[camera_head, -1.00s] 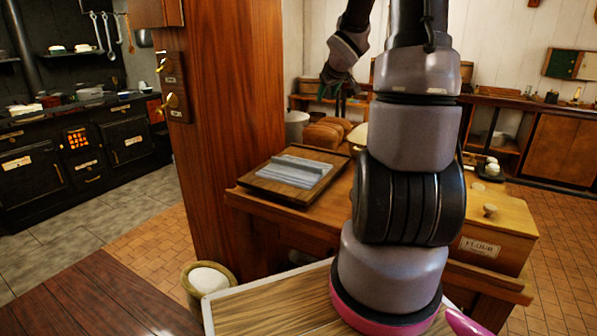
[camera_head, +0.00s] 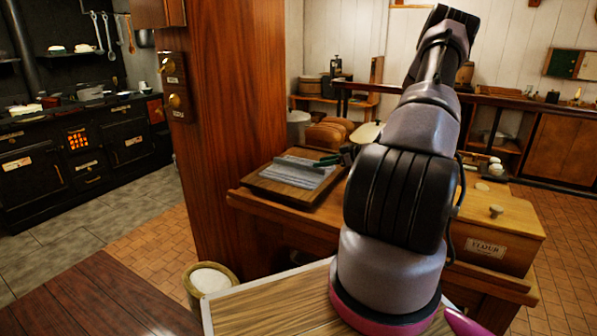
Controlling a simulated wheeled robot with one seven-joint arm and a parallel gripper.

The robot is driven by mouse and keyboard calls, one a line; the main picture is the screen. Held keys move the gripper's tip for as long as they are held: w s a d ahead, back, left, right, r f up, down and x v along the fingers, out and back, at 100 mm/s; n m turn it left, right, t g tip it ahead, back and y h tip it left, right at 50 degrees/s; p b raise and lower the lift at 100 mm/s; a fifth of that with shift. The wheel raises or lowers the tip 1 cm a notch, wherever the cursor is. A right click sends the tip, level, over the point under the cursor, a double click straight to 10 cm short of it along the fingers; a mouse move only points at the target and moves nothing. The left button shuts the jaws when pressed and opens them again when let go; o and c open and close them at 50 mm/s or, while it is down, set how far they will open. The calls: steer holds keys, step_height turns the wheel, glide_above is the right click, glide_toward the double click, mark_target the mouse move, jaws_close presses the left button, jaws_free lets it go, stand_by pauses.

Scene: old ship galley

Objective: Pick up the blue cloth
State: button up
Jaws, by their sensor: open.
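The blue cloth (camera_head: 298,172), pale grey-blue and folded flat, lies on a dark wooden tray (camera_head: 262,186) on the wooden counter. My gripper (camera_head: 328,160) shows small and dark at the cloth's right back edge, coming from behind my arm. Its fingers point left over the cloth and look apart, with nothing seen between them. I cannot tell whether they touch the cloth. My arm hides the counter right of the tray and most of the wrist.
A wooden flour box (camera_head: 500,235) stands on the counter at right. Bread loaves (camera_head: 328,133) lie behind the tray. A wooden pillar (camera_head: 225,130) rises close on the left. A bucket of white stuff (camera_head: 210,278) stands in front, and a black stove (camera_head: 75,150) is far left.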

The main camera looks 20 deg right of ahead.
mark_target(304, 164)
steer(key=x, duration=0.3)
steer(key=shift+w+a+f, duration=0.1)
steer(key=shift+w, duration=0.1)
steer(key=x, duration=0.5)
steer(key=shift+a+r, duration=0.25)
steer(key=shift+a, duration=0.05)
jaws_close()
